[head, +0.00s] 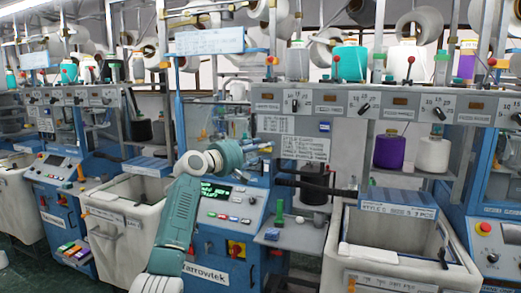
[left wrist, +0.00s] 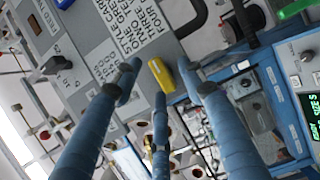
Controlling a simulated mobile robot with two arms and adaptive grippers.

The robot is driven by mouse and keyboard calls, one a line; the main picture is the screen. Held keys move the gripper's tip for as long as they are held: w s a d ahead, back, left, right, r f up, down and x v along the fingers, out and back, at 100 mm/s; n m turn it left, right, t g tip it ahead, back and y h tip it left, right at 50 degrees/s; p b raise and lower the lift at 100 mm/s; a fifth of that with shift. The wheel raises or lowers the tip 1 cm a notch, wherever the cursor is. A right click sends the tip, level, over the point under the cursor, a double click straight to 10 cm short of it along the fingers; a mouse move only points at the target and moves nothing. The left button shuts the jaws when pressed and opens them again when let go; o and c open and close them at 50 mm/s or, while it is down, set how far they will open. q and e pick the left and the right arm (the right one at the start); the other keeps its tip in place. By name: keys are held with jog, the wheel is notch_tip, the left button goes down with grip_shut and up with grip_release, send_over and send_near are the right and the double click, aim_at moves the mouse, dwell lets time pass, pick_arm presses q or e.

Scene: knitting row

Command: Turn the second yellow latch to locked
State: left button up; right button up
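In the left wrist view a small yellow latch (left wrist: 161,75) sits on a grey panel, at the lower edge of a white printed sign (left wrist: 117,50). My left gripper (left wrist: 160,72) has its blue fingers spread, with the latch between and beyond the fingertips. I cannot tell whether any finger touches it. In the head view my left gripper (head: 262,148) is beside the printed sign (head: 305,148) under the blue machine's knob panel; the latch is not clear there. My right gripper is not in view.
White bins stand left (head: 130,190) and right (head: 342,258). Yarn cones (head: 389,150) stand on a shelf to the right.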

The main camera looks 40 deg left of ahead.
pick_arm(q)
jog(key=shift+s, duration=0.1)
jog(key=s, duration=1.1)
jog(key=shift+s+a, duration=0.4)
jog(key=shift+a, duration=0.05)
